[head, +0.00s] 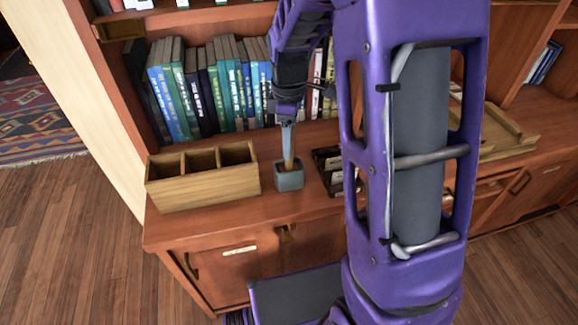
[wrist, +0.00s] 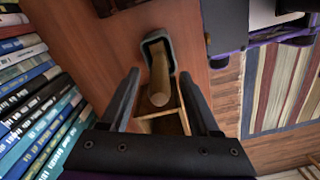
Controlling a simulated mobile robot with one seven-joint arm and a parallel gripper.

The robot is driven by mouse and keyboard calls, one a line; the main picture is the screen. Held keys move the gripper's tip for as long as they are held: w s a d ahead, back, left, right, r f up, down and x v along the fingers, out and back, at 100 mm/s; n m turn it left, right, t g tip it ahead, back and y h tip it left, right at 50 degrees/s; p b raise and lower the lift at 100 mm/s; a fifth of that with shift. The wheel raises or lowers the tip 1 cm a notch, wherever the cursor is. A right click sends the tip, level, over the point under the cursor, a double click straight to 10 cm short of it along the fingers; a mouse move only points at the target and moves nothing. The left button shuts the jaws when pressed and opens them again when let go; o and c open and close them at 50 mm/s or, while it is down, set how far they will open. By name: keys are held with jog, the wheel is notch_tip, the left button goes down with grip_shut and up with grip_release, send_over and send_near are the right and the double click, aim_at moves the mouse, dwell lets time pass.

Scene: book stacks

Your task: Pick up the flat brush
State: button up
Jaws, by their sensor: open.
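The flat brush (head: 288,158) stands in a small grey cup (head: 289,181) on the cabinet top, its wooden handle upward. In the wrist view the handle (wrist: 159,78) points toward the camera, and the cup (wrist: 172,52) is around its lower part. The bristle end is hidden. My gripper (head: 287,137) points down from above the cup. In the wrist view my gripper (wrist: 160,72) is open, with one finger on each side of the upper handle and visible gaps between. I cannot see any contact.
A three-compartment wooden box (head: 205,190) stands left of the cup. A dark divided holder (head: 327,177) is close on the right. A row of books (head: 205,95) stands behind on the shelf. Wooden trays (head: 508,128) lie farther right. The cabinet top in front of the cup is clear.

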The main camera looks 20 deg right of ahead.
jog(key=shift+f, duration=1.3)
grip_shut()
